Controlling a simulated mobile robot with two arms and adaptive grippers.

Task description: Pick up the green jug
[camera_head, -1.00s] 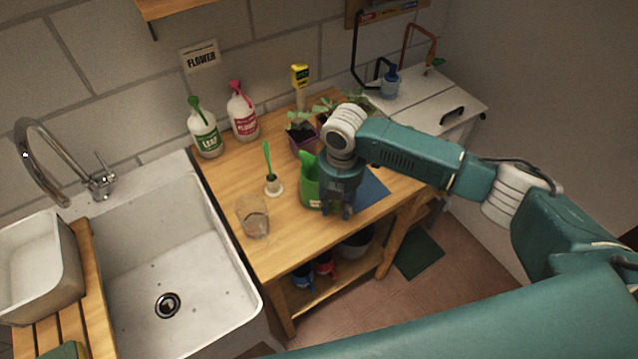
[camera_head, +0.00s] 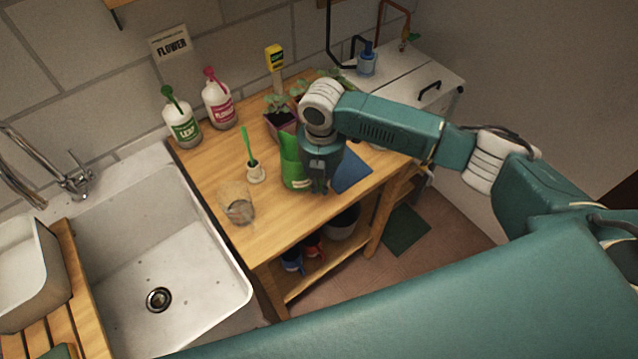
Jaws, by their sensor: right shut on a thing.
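The green jug (camera_head: 291,163) stands upright near the front of the wooden bench, partly hidden behind my right gripper. My right gripper (camera_head: 317,188) points down at the jug's right side and is shut on it; its fingers are hard to make out against the jug. I cannot tell whether the jug's base touches the bench top.
On the wooden bench (camera_head: 222,165), a glass beaker (camera_head: 237,205) and a small white pot with a green stick (camera_head: 255,172) stand left of the jug. A blue mat (camera_head: 352,172) lies right. Potted seedlings (camera_head: 281,122) and white bottles (camera_head: 182,122) stand behind. A sink (camera_head: 200,278) adjoins left.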

